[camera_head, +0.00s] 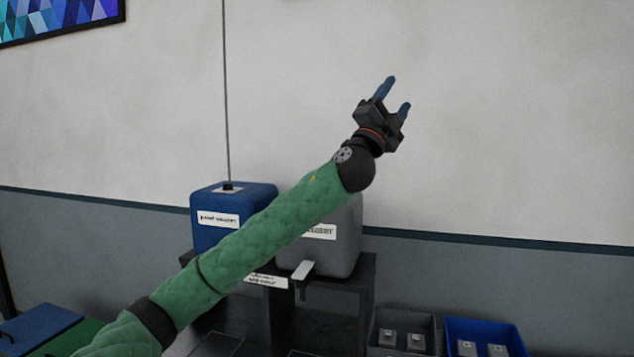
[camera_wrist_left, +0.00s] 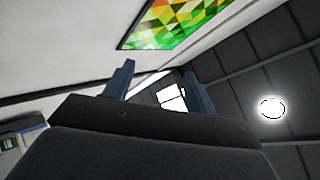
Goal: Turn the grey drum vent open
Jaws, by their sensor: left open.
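The grey drum (camera_head: 345,240) stands on a dark stand, to the right of a blue drum. My green left arm crosses in front of it and hides its top left part, and I cannot make out its vent. A white label shows on its front. My left gripper (camera_head: 397,93) is raised above and to the right of the grey drum, in front of the bare wall. Its two blue fingers are apart with nothing between them. In the left wrist view the fingers (camera_wrist_left: 158,80) are also apart and point toward the ceiling. My right gripper is not in view.
The blue drum (camera_head: 232,205) has a thin vertical line rising from its top. The dark stand (camera_head: 368,285) holds both drums. A grey bin (camera_head: 380,350) and a blue bin (camera_head: 487,328) sit low at the right. The wall area at the upper right is clear.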

